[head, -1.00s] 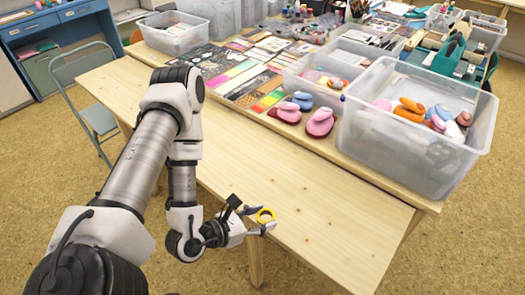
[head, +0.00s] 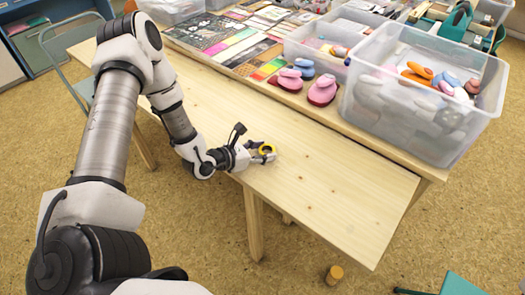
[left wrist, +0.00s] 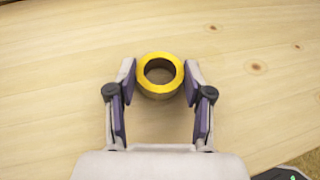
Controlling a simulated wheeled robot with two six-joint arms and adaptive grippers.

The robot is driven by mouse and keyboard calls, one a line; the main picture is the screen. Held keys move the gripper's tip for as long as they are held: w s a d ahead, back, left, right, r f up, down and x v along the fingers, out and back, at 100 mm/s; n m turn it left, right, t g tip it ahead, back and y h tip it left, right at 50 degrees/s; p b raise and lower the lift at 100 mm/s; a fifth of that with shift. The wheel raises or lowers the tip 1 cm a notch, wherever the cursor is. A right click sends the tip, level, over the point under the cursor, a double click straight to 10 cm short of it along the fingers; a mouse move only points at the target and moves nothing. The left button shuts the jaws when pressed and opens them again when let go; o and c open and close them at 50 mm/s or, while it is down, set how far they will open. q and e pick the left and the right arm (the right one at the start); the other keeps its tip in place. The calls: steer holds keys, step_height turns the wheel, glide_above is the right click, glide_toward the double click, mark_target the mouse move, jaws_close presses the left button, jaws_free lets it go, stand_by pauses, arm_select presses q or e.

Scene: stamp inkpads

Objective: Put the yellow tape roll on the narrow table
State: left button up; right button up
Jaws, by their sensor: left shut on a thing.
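The yellow tape roll (head: 267,149) is a small ring with a dark inside. My left gripper (head: 262,153) is shut on it, with the roll between the fingertips. In the left wrist view the roll (left wrist: 160,75) sits between both fingers (left wrist: 160,80), its open hole facing the camera. The narrow table (head: 335,200) is the pale wooden strip at the front of the larger table. The roll is over its surface near the front edge. I cannot tell whether the roll touches the wood. My right gripper is not in view.
The narrow table is bare right of the gripper. A small tan cylinder (head: 334,275) is on the floor.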

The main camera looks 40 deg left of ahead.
arm_select(q)
steer(key=shift+s, duration=0.1)
steer(key=o, duration=0.8)
steer(key=shift+f, duration=0.1)
steer(key=shift+o, duration=0.2)
